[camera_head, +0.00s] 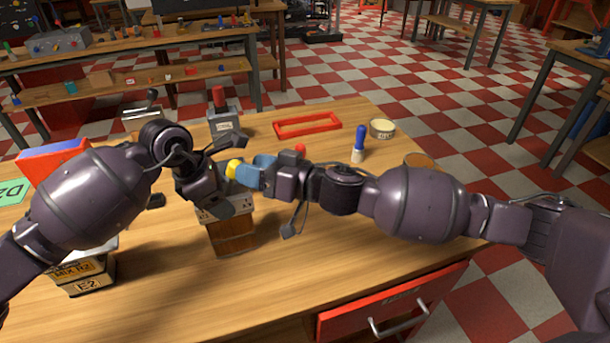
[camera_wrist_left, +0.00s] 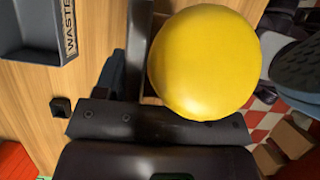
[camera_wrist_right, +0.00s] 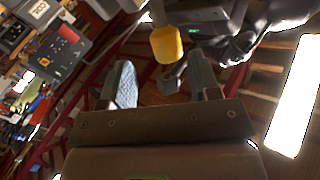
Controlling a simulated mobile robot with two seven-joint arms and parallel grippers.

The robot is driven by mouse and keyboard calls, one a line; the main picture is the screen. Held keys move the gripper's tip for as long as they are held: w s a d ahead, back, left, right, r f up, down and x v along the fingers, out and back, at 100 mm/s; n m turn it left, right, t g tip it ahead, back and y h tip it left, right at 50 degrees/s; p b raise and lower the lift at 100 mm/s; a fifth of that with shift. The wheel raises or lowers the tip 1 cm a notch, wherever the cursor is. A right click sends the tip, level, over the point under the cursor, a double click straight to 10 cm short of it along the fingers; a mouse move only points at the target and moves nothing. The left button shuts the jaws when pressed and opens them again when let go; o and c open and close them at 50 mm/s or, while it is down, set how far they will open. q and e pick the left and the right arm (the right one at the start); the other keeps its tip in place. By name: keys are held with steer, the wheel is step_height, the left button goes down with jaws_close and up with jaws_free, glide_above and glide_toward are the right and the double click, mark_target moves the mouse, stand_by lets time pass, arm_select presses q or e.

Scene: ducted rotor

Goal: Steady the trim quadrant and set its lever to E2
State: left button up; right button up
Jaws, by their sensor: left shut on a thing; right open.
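The trim quadrant (camera_head: 231,236) is a brown wooden block with a pale, marked top, standing on the bench. A round yellow knob (camera_head: 233,169), apparently its lever's, shows above it. My left gripper (camera_head: 222,204) is shut at the top of the quadrant, and its fingers hide much of the scale. The knob fills the middle of the left wrist view (camera_wrist_left: 203,63). My right gripper (camera_head: 252,174) is open, just right of the knob. In the right wrist view the knob (camera_wrist_right: 166,45) lies ahead, between the blue-grey fingertips. The lever's letter mark cannot be read.
Behind stand a grey box with a red handle (camera_head: 224,122), a red frame (camera_head: 307,125), a blue-topped peg (camera_head: 359,145) and a round tin (camera_head: 382,129). A labelled box (camera_head: 83,272) stands at left front. The red drawer (camera_head: 392,303) is below the bench edge.

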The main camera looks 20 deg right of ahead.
steer(key=s+d+m+t+h, duration=0.1)
steer(key=s+d, duration=0.4)
steer(key=d, duration=0.3)
steer(key=shift+d+f+h, duration=0.15)
steer(key=shift+h, duration=0.15)
steer(key=shift+c, duration=0.4)
